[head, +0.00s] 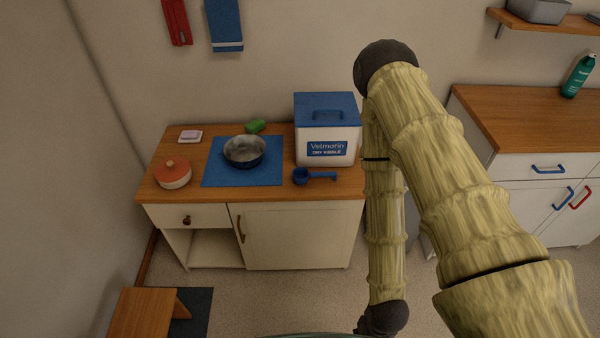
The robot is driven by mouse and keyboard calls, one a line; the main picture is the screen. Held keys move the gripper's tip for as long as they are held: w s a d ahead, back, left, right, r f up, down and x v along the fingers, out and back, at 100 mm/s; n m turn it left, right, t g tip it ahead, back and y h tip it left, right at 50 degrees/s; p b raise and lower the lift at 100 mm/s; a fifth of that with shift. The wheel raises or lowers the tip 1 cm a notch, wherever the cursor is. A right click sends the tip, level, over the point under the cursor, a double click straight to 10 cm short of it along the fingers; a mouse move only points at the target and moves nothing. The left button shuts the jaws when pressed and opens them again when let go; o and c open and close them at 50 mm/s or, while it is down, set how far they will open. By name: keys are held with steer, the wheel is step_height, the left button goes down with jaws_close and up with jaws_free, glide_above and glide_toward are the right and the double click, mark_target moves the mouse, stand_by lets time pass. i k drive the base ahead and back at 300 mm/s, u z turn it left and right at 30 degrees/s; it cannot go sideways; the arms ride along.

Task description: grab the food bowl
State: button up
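The food bowl (245,151) is a round metal bowl with a dark blue outside and a grey inside. It stands upright on a blue mat (215,177) on the wooden top of a low cabinet (290,236), left of centre in the head view. I cannot make out any food in it. My arm comes in from the lower right, bends at a dark elbow and hangs down right of the cabinet to a dark joint at the bottom edge. My gripper's fingers are not visible. Nothing touches the bowl.
A white kibble bin (327,150) with a blue lid and a blue scoop (314,176) stand right of the bowl. A lidded orange pot (173,173), a soap dish (190,136) and a green sponge (255,126) are also close. A wooden stool (143,313) stands at lower left.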

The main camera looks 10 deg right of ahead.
mark_target(242, 151)
steer(key=z, duration=0.4)
steer(key=k, duration=0.15)
steer(key=u, duration=0.95)
steer(key=i, duration=1.6)
steer(key=z, duration=0.8)
steer(key=k, duration=0.45)
steer(key=u, duration=0.05)
steer(key=i, duration=0.45)
steer(key=z, duration=0.05)
